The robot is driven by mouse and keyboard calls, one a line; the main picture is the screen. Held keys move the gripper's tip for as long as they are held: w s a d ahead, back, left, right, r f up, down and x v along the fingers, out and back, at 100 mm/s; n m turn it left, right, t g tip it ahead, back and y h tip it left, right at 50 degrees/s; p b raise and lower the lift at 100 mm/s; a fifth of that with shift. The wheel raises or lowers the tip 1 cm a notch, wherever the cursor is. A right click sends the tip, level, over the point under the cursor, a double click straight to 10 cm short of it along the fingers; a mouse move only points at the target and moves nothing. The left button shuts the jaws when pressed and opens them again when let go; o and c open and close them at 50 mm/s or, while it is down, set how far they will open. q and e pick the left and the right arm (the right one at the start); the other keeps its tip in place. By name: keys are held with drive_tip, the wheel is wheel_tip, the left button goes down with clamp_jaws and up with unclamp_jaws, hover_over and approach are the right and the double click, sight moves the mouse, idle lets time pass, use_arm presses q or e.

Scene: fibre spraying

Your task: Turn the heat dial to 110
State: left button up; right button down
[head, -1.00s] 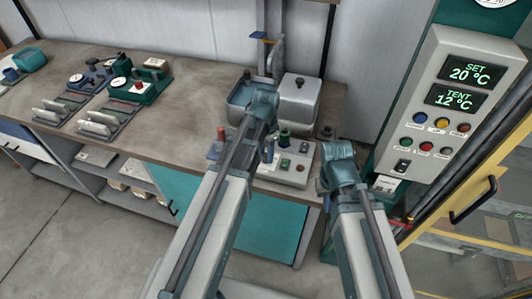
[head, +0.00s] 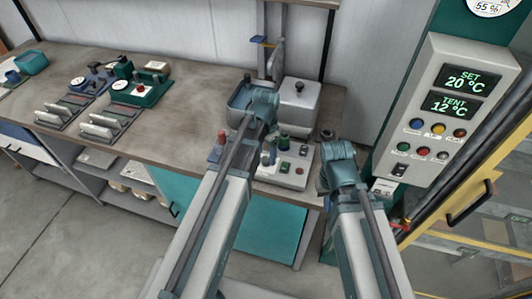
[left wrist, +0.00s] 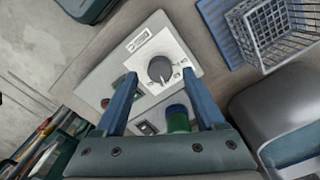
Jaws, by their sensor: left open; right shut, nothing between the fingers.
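The heat dial (left wrist: 160,68) is a dark grey round knob with a light pointer line, on a white marked plate on top of a pale control box (left wrist: 190,48). My left gripper (left wrist: 158,76) is open, its two blue fingers on either side of the dial in the left wrist view; I cannot tell whether they touch it. The dial's numbers are too small to read. In the head view my left arm hides the dial, and the box (head: 296,168) shows beside my left gripper (head: 266,150). My right gripper (head: 338,152) is shut and empty, right of the box.
A green-capped part (left wrist: 178,118) stands near the dial. A metal lidded tank (head: 300,104) is behind the box, and a wire basket (left wrist: 265,30) is beside it. A wall panel (head: 447,110) reads SET 20 °C and TENT 12 °C. Left bench space is partly clear.

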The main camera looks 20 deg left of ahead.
sight(266, 159)
use_arm(q)
wheel_tip(266, 159, up, 12)
drive_tip(key=p, duration=1.1)
use_arm(e)
wheel_tip(266, 159, up, 12)
use_arm(q)
drive_tip(key=s+d+f+n+b, duration=0.1)
drive_tip(key=s+d+f+b, duration=0.3)
drive_tip(key=s, duration=0.3)
drive_tip(key=s+d+f+n+y+b, duration=0.1)
drive_tip(key=s+d+f+n+b, duration=0.1)
drive_tip(key=s+d+f+b, duration=0.2)
drive_tip(key=s+d, duration=0.2)
drive_tip(key=s, duration=0.1)
drive_tip(key=shift+s+d+f+b, duration=0.25)
drive_tip(key=shift+d+f+b, duration=0.05)
use_arm(e)
wheel_tip(266, 159, down, 9)
drive_tip(key=shift+r, duration=0.15)
use_arm(q)
drive_tip(key=shift+w, duration=0.1)
